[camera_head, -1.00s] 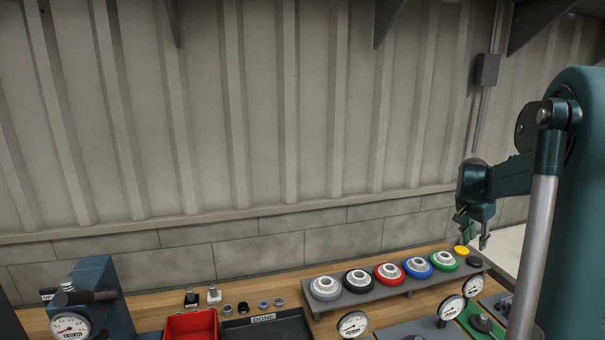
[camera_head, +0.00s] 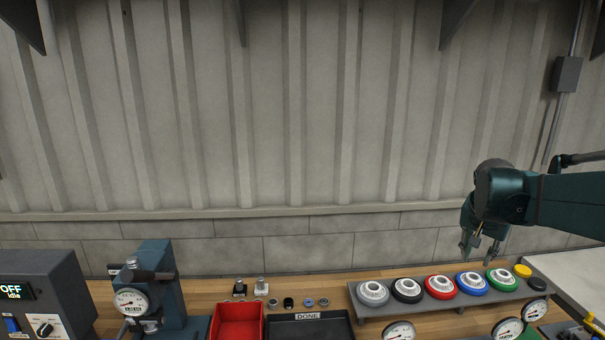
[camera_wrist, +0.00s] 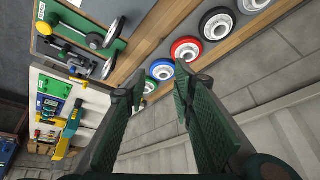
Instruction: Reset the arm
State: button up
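My gripper (camera_head: 480,250) hangs above the right part of the shelf in the head view, in front of the grey wall. Its two dark green fingers are apart in the wrist view (camera_wrist: 160,95), with nothing between them. Beneath it in the head view, a grey shelf (camera_head: 430,309) holds a row of wheel-like discs: white (camera_head: 373,292), black (camera_head: 407,290), red (camera_head: 440,287), blue (camera_head: 472,284) and green (camera_head: 501,280). The gripper is clear of the discs.
A red bin (camera_head: 237,322) and a black tray marked DONE (camera_head: 309,328) stand on the bench. A blue press with a dial (camera_head: 156,290) and a box reading OFF (camera_head: 45,295) stand at left. Several small parts lie behind the bins. Dial gauges stand at the front right.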

jog(key=s+a+f+n+t+y, duration=0.1)
jog(key=s+a+f+n, duration=0.1)
jog(key=s+a, duration=0.5)
jog(key=s+a+f+n+t+y, duration=0.1)
jog(key=s+a+n, duration=0.3)
jog(key=s+a, duration=0.4)
jog(key=s+a+f+n+t+y, duration=0.1)
jog(key=s+a+f+n, duration=0.2)
jog(key=a, duration=1.5)
jog(key=s+n, duration=0.1)
jog(key=s, duration=0.3)
jog(key=shift+s+f+y, duration=0.2)
jog(key=shift+f+y, duration=0.1)
jog(key=shift+f, duration=0.05)
